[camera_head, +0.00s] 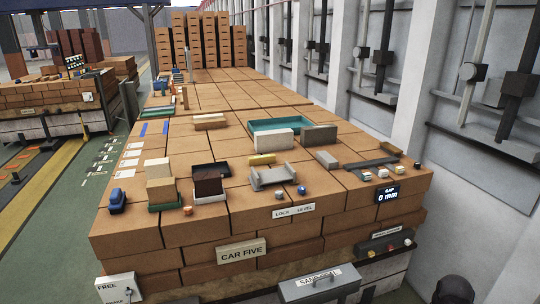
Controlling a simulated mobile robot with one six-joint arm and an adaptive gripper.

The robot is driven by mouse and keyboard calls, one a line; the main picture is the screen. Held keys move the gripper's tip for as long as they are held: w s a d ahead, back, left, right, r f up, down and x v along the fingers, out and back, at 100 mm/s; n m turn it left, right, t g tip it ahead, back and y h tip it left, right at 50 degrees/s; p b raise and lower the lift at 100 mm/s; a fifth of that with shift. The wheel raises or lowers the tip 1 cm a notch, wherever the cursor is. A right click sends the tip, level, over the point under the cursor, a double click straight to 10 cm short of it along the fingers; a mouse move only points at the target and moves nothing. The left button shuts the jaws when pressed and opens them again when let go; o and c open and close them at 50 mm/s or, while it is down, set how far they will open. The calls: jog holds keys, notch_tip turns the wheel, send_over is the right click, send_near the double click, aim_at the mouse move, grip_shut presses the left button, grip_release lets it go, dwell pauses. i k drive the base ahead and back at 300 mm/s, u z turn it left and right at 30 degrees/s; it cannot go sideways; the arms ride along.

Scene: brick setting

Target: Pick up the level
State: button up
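A small yellow bar (262,159) lies flat on the brick surface near the middle, and it may be the level. It is too small to make out a vial or markings. It lies just behind a grey U-shaped holder (268,178) and in front of a white block (271,140). A sign reading "LOCK LEVEL" (294,211) is on the front edge below. My gripper's fingers are not in view. A dark rounded shape at the bottom right edge cannot be identified.
Two small balls lie in front of the grey holder. A "0 mm" display (388,194) stands right. Bare brick lies between items.

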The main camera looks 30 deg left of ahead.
aim_at(260, 160)
jog(key=u, duration=0.15)
jog(key=i, duration=0.85)
jog(key=u, duration=0.9)
jog(key=i, duration=0.75)
jog(key=u, duration=0.4)
